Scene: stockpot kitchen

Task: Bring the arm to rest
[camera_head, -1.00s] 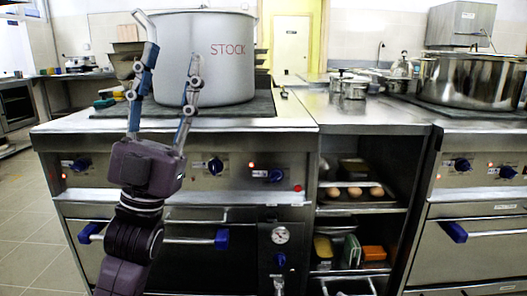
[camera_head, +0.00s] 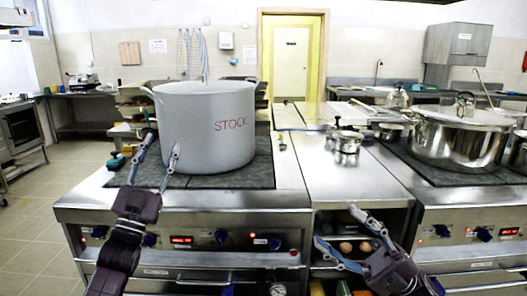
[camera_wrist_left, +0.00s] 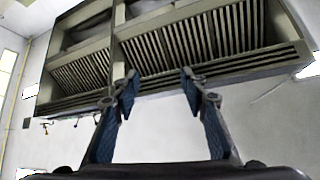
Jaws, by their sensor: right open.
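My left gripper (camera_head: 161,152) points upward in front of the left part of the grey stockpot (camera_head: 222,125), which is marked STOCK. Its two fingers are spread with nothing between them. They also stand apart and empty in the left wrist view (camera_wrist_left: 158,85), with the extractor hood (camera_wrist_left: 170,45) beyond. My right gripper (camera_head: 337,226) is at the lower right, in front of the counter between the stoves. Its fingers are spread and empty, pointing up and left. The stockpot stands upright on the dark hob of the left stove (camera_head: 200,196).
A shiny steel pot (camera_head: 455,143) stands on the right stove. A small lidded pot (camera_head: 347,141) sits on the middle counter (camera_head: 340,180). Eggs (camera_head: 346,247) lie on a shelf below, near my right gripper. Open floor (camera_head: 40,225) is at the left.

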